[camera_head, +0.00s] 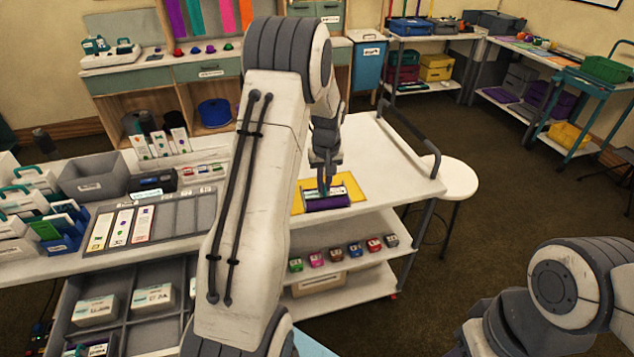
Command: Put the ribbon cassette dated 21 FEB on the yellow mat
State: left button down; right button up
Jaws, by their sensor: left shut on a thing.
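My left gripper (326,188) points down over the yellow mat (354,186) on the white cart top. It is shut on a cassette (326,203) with a purple front and a pale top. The cassette is over the middle of the mat; I cannot tell if it touches it. Its date is too small to read, so I cannot tell if it is the 21 FEB one. My right arm shows at the lower right, but its gripper is out of view.
A grey slotted rack (177,218) with several labelled cards lies left of my arm. Grey (93,180) and white bins stand farther left. Several small coloured cassettes (316,259) sit on the shelf below. A round white stool (449,178) is right of the cart, beside a dark handle rail.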

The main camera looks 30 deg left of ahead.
pick_arm(q)
jog(key=shift+n, duration=0.5)
jog(key=a, duration=0.1)
jog(key=a+r, duration=0.1)
jog(key=a+r+p, duration=0.1)
jog(key=shift+w+a, duration=0.3)
jog(key=shift+w, duration=0.05)
jog(key=w+a+f+p, duration=0.1)
jog(key=a+f+p, duration=0.1)
jog(key=a+f, duration=0.1)
jog(key=w+a+f+p, duration=0.1)
jog(key=a+f+p, duration=0.1)
jog(key=a+f, duration=0.1)
jog(key=w+a+f+p, duration=0.1)
jog(key=a+f+p, duration=0.1)
jog(key=a+f, duration=0.1)
jog(key=shift+a+f, duration=0.4)
jog(key=shift+f, duration=0.25)
jog(key=shift+w, duration=0.1)
jog(key=shift+f, duration=0.1)
jog(key=shift+f, duration=0.15)
jog(key=c, duration=0.9)
grip_release()
